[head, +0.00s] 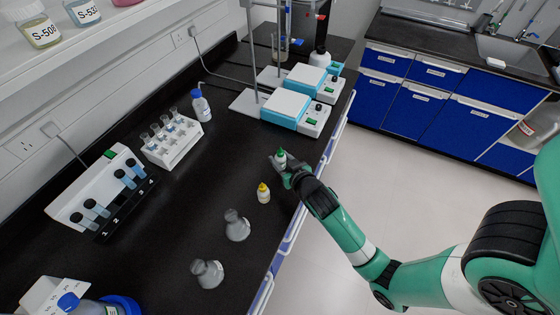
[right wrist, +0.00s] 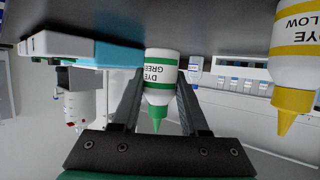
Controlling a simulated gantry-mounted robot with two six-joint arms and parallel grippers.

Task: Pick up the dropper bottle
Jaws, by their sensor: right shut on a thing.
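A small white dropper bottle with a green cap and band (head: 280,157) is at the right edge of the black bench in the head view. In the right wrist view this bottle (right wrist: 160,75) reads "DYE GREEN" and appears upside down between the fingers. My right gripper (head: 279,164) is shut on it; its fingers (right wrist: 160,95) are on both sides of the bottle. A second dropper bottle with a yellow cap (head: 264,193) stands on the bench nearby. It also shows in the right wrist view (right wrist: 295,60), apart from the gripper. My left gripper is not in view.
Two conical flasks (head: 237,226) (head: 207,273) stand nearer the front. Hotplate stirrers (head: 290,105) with stands are behind the gripper. A white tube rack (head: 173,143) and a blue-capped bottle (head: 201,105) stand to the left. The middle of the bench is clear.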

